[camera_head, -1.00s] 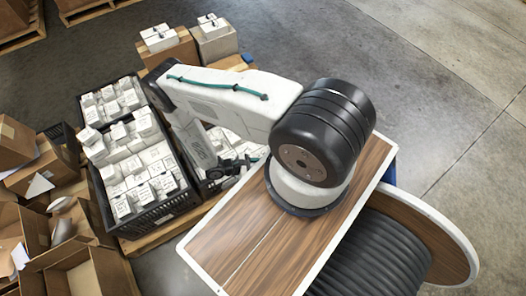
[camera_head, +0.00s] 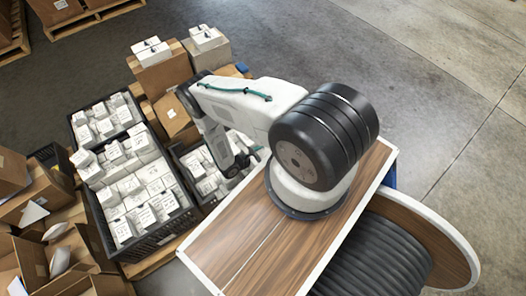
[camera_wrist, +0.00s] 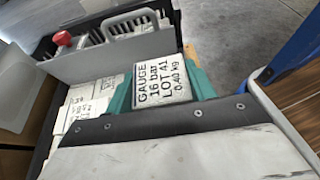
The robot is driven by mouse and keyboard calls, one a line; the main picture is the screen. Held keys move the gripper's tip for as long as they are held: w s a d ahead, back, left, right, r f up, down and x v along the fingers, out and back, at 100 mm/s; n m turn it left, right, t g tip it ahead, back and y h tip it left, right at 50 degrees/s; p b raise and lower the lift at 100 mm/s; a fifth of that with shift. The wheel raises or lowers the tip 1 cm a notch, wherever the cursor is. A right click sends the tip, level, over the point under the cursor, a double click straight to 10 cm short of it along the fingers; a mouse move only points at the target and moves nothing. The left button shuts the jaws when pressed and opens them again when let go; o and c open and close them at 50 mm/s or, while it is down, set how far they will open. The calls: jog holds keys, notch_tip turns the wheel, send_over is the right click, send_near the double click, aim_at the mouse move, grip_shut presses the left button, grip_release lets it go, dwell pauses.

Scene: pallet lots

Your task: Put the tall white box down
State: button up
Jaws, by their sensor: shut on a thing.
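In the wrist view, my gripper (camera_wrist: 160,90) is shut on a white box (camera_wrist: 163,84), with one teal finger on each side of it. The box's top face reads GAUGE, 16 bar, LOT 41, 0.40 kg. Its height and underside are hidden. In the head view, my wrist is low over the crate (camera_head: 181,151) nearest my base, and my arm hides the gripper and held box. Other white boxes (camera_wrist: 88,100) lie left of the held one in the wrist view. I cannot tell whether the held box touches anything below.
Brown cartons (camera_head: 165,75) carrying white boxes stand at the back. Open cartons (camera_head: 40,195) crowd the left. Bare floor (camera_head: 420,90) lies at the right.

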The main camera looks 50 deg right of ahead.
jog(key=shift+w+d, duration=0.15)
jog(key=shift+d, duration=0.1)
jog(key=shift+w+d+f, duration=0.15)
jog(key=shift+f, duration=0.45)
jog(key=shift+w+d+f, duration=0.15)
jog(key=shift+d+f, duration=0.05)
jog(key=shift+f, duration=0.4)
jog(key=shift+w+d+f, duration=0.15)
jog(key=shift+f, duration=0.45)
jog(key=o, duration=1.3)
jog(key=shift+c, duration=0.2)
